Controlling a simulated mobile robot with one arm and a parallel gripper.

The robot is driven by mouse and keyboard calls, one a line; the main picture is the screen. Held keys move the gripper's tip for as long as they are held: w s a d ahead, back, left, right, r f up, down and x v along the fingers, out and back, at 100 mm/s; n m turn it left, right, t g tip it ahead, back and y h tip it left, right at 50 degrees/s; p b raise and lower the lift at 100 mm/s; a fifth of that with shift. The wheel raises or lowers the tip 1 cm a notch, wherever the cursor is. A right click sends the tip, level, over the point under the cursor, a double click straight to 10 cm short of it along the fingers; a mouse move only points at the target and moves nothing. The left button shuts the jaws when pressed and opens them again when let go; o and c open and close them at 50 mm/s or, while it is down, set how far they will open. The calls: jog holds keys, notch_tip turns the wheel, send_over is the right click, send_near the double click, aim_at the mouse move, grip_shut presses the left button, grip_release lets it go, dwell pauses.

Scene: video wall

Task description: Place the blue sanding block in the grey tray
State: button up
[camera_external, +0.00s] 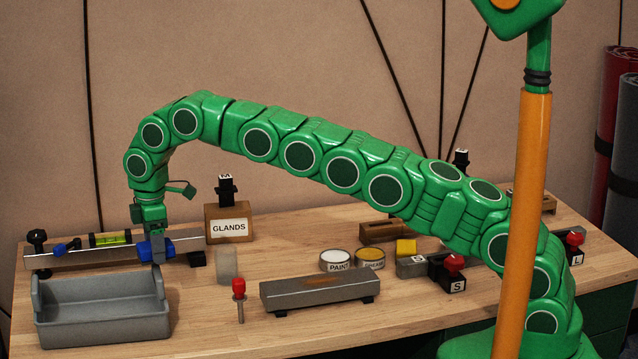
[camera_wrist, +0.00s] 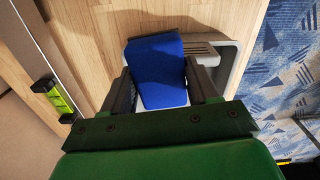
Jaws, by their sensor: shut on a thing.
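The blue sanding block (camera_external: 158,251) is between the fingers of my gripper (camera_external: 152,240), which points down at the left end of the bench. In the wrist view the block (camera_wrist: 160,72) sits tilted between the two dark fingers of my gripper (camera_wrist: 160,82). The grey tray (camera_external: 104,325) stands at the bench's front left and looks empty. The block shows just behind the tray's back right corner. In the wrist view part of the tray (camera_wrist: 229,70) shows behind and right of the block. The exact height of the block above the bench is unclear.
A spirit level (camera_external: 110,240) lies behind the tray. A GLANDS box (camera_external: 229,224), a red-handled tool (camera_external: 239,290), a translucent block (camera_external: 227,265), a long grey block (camera_external: 318,290) and PAINT (camera_external: 335,260) and GREASE (camera_external: 370,258) tins stand to the right.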

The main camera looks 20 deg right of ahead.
aim_at(138, 253)
jog(key=shift+m, duration=0.5)
jog(key=s+a, duration=0.1)
jog(key=a, duration=0.1)
jog(key=s+a, duration=0.1)
jog(key=a, duration=0.1)
jog(key=shift+s+f, duration=0.1)
jog(key=shift+s, duration=0.2)
jog(key=shift+s+a+f, duration=0.15)
jog(key=shift+s+a, duration=0.4)
jog(key=shift+a, duration=0.1)
jog(key=shift+s+a+m, duration=0.3)
jog(key=shift+s, duration=0.05)
jog(key=shift+a+f, duration=0.1)
jog(key=shift+f, duration=0.25)
jog(key=shift+w+f, duration=0.15)
jog(key=shift+f, duration=0.25)
jog(key=shift+w+f, duration=0.2)
jog(key=shift+f, duration=0.35)
jog(key=shift+w+f, duration=0.15)
jog(key=shift+f, duration=0.4)
dwell(1.2)
jog(key=shift+f, duration=4.05)
